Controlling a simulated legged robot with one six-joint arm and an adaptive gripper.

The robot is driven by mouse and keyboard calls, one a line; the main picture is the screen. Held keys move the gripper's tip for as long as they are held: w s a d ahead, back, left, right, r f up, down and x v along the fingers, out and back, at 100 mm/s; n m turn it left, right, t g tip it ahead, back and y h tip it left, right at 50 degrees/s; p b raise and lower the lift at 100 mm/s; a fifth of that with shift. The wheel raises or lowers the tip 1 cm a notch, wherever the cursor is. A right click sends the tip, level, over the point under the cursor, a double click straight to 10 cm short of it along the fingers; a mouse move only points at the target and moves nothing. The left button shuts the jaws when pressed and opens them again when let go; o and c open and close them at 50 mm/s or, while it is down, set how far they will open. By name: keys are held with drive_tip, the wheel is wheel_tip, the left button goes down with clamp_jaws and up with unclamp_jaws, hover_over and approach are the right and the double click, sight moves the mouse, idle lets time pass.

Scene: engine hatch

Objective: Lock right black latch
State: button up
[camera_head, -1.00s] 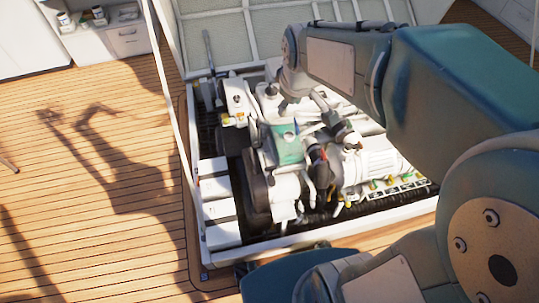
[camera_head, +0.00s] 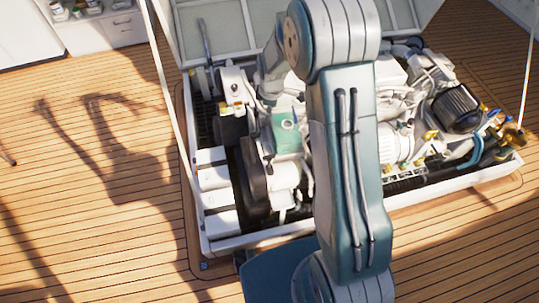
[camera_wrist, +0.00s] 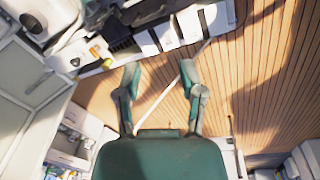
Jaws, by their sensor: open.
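The engine hatch stands open in the head view, with its lid (camera_head: 235,30) raised at the back and its white frame (camera_head: 275,233) around the engine (camera_head: 285,170). I cannot make out the right black latch for certain in either view. My gripper (camera_wrist: 160,74) shows in the wrist view with two green fingers spread apart and nothing between them. It is above the deck (camera_wrist: 228,88), beside the hatch edge. In the head view my gripper cannot be made out, and my arm hides part of the engine and front frame.
A thin white strut (camera_head: 172,95) rises along the left of the hatch, and one passes beneath my fingers in the wrist view (camera_wrist: 158,98). Shelves with small items (camera_head: 90,8) stand at the back left. The deck (camera_head: 95,215) left of the hatch is clear.

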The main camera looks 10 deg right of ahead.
sight(269, 156)
drive_tip(key=f+n, duration=0.1)
drive_tip(key=f, duration=0.8)
drive_tip(key=f+n+g, duration=0.1)
drive_tip(key=f+n, duration=0.1)
drive_tip(key=f, duration=0.8)
drive_tip(key=w+f+n, duration=0.1)
drive_tip(key=f, duration=0.8)
drive_tip(key=shift+a+f, duration=0.1)
drive_tip(key=shift+f, duration=0.1)
clamp_jaws()
